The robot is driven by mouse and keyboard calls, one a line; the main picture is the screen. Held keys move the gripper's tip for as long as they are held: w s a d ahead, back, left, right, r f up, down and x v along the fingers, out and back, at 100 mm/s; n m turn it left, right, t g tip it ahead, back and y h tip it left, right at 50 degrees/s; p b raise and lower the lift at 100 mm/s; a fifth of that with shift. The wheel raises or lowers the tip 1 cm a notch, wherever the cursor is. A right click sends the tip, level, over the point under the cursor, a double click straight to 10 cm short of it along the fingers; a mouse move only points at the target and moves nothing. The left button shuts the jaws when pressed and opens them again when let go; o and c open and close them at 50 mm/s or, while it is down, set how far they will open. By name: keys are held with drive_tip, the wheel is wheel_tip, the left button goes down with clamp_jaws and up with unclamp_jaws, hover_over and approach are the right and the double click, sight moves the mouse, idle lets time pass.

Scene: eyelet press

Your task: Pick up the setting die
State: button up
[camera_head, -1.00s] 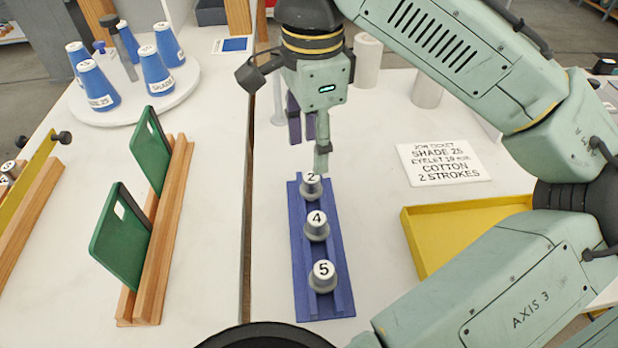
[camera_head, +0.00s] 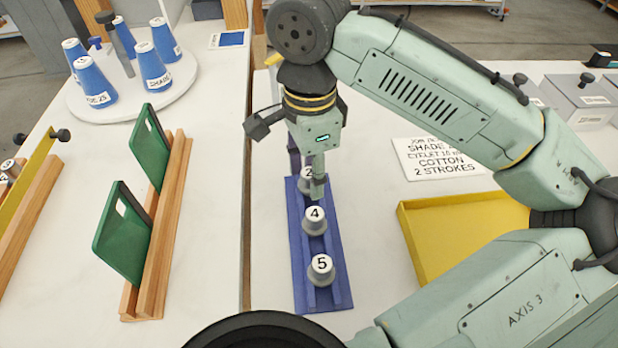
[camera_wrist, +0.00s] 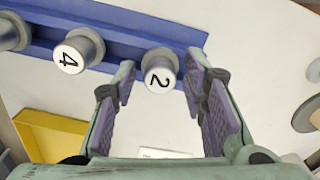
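Three grey setting dies stand upright in a row in a blue rack (camera_head: 333,285). Die 2 (camera_head: 305,174) is at the far end and partly hidden by a finger, die 4 (camera_head: 315,221) is in the middle, and die 5 (camera_head: 320,269) is nearest. My gripper (camera_head: 308,182) is lowered at die 2. In the wrist view my gripper (camera_wrist: 160,72) is open, with die 2 (camera_wrist: 159,78) between its purple-padded fingers and a gap on each side. Die 4 (camera_wrist: 72,55) shows left of the fingers.
A yellow tray (camera_head: 407,228) and a job ticket (camera_head: 437,158) lie right of the rack. Left are green plates (camera_head: 122,235) in a wooden holder (camera_head: 165,240) and a round white stand (camera_head: 130,106) with several blue cones. White table is clear around the rack.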

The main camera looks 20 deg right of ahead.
clamp_jaws()
idle(0.5)
